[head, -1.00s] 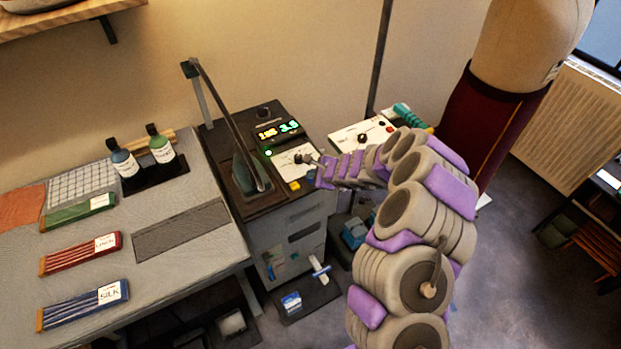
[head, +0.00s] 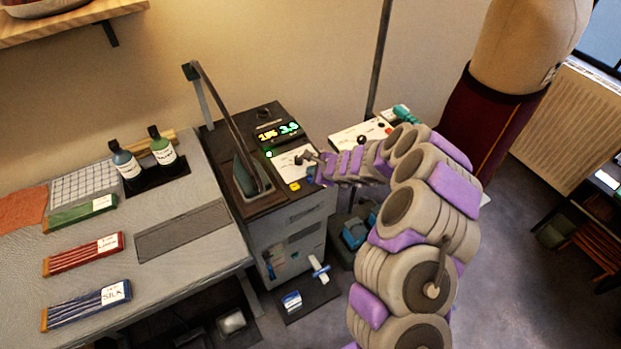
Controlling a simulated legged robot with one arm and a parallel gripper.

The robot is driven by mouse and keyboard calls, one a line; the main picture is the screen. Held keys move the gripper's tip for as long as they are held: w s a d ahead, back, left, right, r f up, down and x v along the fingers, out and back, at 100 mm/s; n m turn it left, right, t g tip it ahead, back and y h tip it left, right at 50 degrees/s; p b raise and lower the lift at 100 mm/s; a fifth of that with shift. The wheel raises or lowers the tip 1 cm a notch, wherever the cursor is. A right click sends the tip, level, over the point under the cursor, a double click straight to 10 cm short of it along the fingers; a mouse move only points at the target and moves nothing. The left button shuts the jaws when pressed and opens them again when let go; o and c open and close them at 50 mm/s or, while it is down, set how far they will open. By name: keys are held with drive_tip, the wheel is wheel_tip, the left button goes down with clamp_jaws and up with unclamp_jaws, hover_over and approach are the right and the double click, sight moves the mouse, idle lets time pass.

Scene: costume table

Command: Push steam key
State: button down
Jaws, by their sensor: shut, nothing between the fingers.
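The steam station (head: 270,215) stands to the right of the grey table, with a lit display (head: 279,131) reading in orange and green. Below the display is a white control panel (head: 287,162) with a yellow key (head: 295,186) at its lower edge and a blue key (head: 310,177) near it. I cannot read which key is marked steam. My gripper (head: 304,157) is shut and empty, over the right part of the white panel. Its tip is small here, and I cannot tell whether it touches the panel. My wrist hides part of the area to the right.
An iron (head: 247,180) stands on the station left of the panel, beside a tall dark bar. A second white panel (head: 357,134) with a teal tool is behind my arm. A dress form (head: 524,50) stands right.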

wheel_tip(320, 180, up, 5)
drive_tip(key=p, duration=0.3)
drive_tip(key=shift+r, duration=0.2)
idle(0.3)
drive_tip(key=s+a+r+n+y, duration=0.1)
drive_tip(key=s+a+r+n, duration=0.15)
drive_tip(key=r, duration=0.25)
drive_tip(key=s+a+r+n+g+y, duration=0.1)
drive_tip(key=s+a+r+n, duration=0.15)
drive_tip(key=r, duration=0.25)
drive_tip(key=s+a+r+n+y, duration=0.1)
drive_tip(key=s+a+r+n, duration=0.15)
drive_tip(key=r, duration=0.25)
drive_tip(key=s+d+r+n+g, duration=0.1)
drive_tip(key=s+r+n+g, duration=0.5)
drive_tip(key=s, duration=0.7)
drive_tip(key=s+d+n+g+h+b, duration=0.1)
drive_tip(key=s+d+n+h, duration=0.3)
drive_tip(key=s+d, duration=2.1)
drive_tip(key=s+h+b, duration=0.1)
drive_tip(key=s+h, duration=0.2)
drive_tip(key=h, duration=0.2)
drive_tip(key=shift+s+f+h, duration=0.2)
drive_tip(key=shift+s+h, duration=0.1)
drive_tip(key=shift+s, duration=0.05)
